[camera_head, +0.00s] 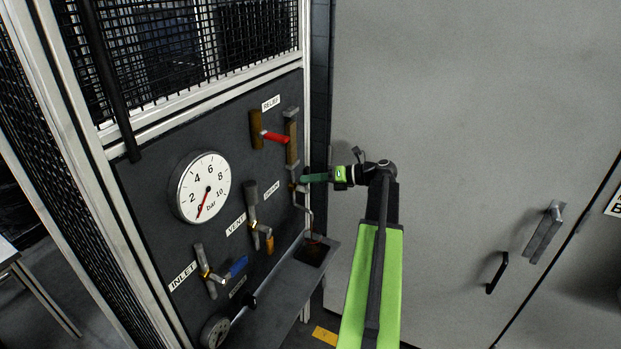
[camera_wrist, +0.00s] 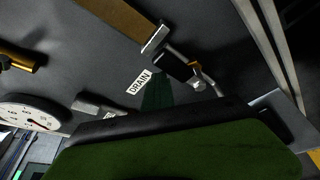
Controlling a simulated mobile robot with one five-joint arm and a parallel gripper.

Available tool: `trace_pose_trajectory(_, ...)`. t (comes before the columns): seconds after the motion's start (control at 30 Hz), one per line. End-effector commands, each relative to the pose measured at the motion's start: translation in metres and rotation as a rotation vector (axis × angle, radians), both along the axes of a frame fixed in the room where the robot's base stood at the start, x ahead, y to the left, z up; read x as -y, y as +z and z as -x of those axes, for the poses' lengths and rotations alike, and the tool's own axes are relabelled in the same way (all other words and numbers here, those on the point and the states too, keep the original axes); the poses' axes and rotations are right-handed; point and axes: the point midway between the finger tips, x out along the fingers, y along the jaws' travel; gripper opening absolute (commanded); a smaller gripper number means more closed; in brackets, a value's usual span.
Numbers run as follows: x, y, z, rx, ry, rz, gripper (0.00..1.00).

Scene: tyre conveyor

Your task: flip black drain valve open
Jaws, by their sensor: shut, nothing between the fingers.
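The drain valve sits at the right of the dark panel, by the label DRAIN (camera_head: 271,188), with a bent pipe (camera_head: 307,213) running down from it. In the wrist view the DRAIN label (camera_wrist: 139,82) lies left of the valve's black handle (camera_wrist: 173,66), which points toward the upper left. My gripper (camera_head: 303,180) is shut and empty, its green fingers reaching left to the drain valve. In the wrist view my dark green fingers (camera_wrist: 158,93) show below the black handle. I cannot tell whether they touch it. In the head view they partly hide the valve.
A red relief handle (camera_head: 274,137) is above the drain valve. A round gauge (camera_head: 203,187), an orange vent handle (camera_head: 269,244) and a blue inlet handle (camera_head: 237,267) are left of it. A grey trough (camera_head: 286,290) runs below. A grey cabinet (camera_head: 470,120) stands at right.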

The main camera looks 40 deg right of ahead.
Motion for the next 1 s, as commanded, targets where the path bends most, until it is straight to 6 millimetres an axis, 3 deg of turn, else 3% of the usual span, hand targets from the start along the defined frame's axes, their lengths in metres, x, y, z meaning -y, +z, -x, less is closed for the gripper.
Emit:
trace_pose_trajectory(0.03,0.006,0.005,-0.002,0.015,-0.021,-0.002,0.0)
trace_pose_trajectory(0.13,-0.006,0.005,-0.001,0.013,-0.018,-0.001,0.0)
trace_pose_trajectory(0.3,-0.048,0.004,0.006,0.004,0.003,0.002,0.0)
trace_pose_trajectory(0.4,-0.024,0.003,0.025,0.002,-0.003,0.002,0.0)
trace_pose_trajectory(0.63,0.006,0.002,0.064,0.001,0.0,0.003,0.0)
trace_pose_trajectory(0.8,0.017,0.001,0.08,0.0,0.002,0.003,0.0)
trace_pose_trajectory(1.0,0.018,0.001,0.083,-0.001,0.005,0.002,0.0)
